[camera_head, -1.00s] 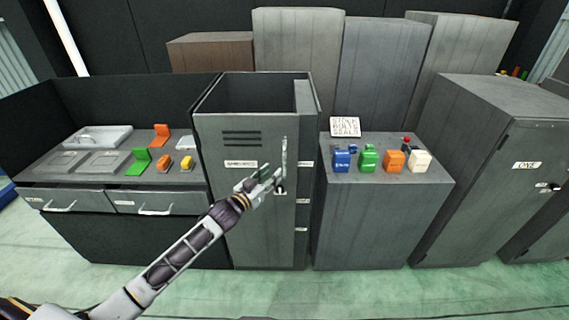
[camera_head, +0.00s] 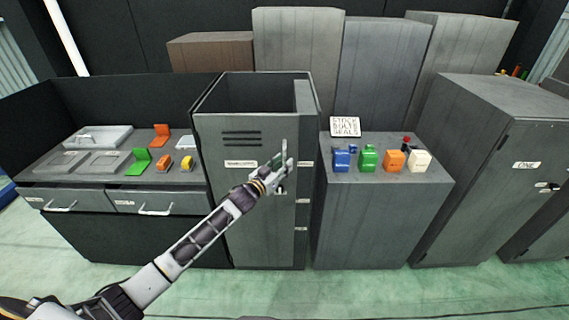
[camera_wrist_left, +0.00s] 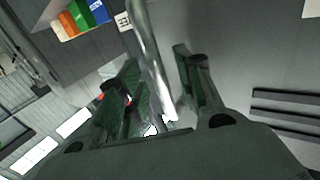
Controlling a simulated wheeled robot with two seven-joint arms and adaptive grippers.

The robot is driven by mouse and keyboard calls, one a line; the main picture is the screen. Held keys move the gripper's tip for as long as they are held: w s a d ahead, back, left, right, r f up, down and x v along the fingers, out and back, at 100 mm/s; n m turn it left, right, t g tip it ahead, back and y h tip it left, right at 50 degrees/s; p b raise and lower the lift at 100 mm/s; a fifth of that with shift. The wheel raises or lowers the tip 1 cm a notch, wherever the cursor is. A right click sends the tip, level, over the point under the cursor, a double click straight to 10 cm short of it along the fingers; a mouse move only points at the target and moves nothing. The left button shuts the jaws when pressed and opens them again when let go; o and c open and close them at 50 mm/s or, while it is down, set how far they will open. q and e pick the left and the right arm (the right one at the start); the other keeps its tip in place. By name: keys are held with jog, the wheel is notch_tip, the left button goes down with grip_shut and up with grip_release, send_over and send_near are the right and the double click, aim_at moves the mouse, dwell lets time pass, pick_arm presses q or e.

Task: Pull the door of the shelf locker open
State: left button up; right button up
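The shelf locker (camera_head: 215,130) is a tall grey cabinet with its top open. Its door (camera_head: 255,225) looks shut and has dark vent slots, a white label and an upright metal handle (camera_head: 284,148) near its right edge. My left gripper (camera_head: 284,172) is at the handle's lower part and partly hides it. In the left wrist view the handle bar (camera_wrist_left: 150,55) runs between the two spread fingers of the left gripper (camera_wrist_left: 157,85). Gaps show beside the bar, so the fingers are not closed on it. My right gripper is not in view.
A workbench (camera_head: 45,175) with drawers, trays and coloured parts stands left of the locker. A grey cabinet (camera_head: 375,215) with coloured blocks and a sign stands to the right. The green floor (camera_head: 350,290) in front of the locker is clear.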

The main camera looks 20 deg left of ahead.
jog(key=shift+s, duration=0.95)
